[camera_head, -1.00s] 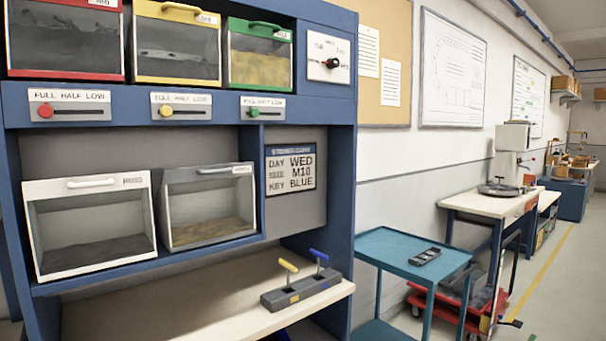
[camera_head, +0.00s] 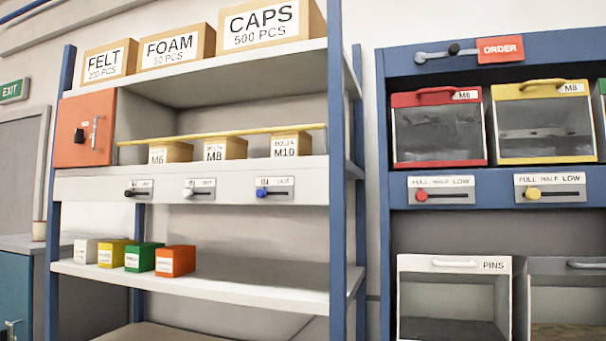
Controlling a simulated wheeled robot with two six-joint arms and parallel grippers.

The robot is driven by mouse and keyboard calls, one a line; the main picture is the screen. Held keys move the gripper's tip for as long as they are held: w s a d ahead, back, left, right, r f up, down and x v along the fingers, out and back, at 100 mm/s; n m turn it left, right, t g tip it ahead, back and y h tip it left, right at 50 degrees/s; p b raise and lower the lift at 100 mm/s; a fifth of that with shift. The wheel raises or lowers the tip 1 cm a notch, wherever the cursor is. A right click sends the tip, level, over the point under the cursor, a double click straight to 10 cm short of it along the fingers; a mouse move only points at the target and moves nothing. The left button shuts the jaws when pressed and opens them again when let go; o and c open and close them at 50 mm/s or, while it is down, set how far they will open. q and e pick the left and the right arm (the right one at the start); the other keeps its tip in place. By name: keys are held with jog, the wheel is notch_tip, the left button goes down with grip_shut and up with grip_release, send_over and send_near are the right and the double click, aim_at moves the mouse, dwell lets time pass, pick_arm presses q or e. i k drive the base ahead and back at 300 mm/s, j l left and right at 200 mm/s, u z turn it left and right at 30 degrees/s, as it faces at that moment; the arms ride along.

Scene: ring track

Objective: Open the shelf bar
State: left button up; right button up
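The yellow shelf bar (camera_head: 225,134) runs across the front of the middle shelf (camera_head: 240,170), in front of three cardboard boxes labelled M6 (camera_head: 170,152), M8 (camera_head: 222,149) and M10 (camera_head: 291,145). It is about level, rising slightly to the right. Its left end is near an orange cabinet (camera_head: 84,128); its right end reaches close to the blue right post. Neither of my grippers is in view.
The shelf edge below the bar carries three sliders with black, white (camera_head: 199,188) and blue knobs. Small coloured boxes (camera_head: 175,261) stand on the lower shelf. FELT, FOAM and CAPS boxes (camera_head: 272,25) stand on top. A blue bin rack (camera_head: 455,186) stands at right.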

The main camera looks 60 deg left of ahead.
aim_at(320, 126)
jog(key=u, duration=2.3)
jog(key=j, duration=0.1)
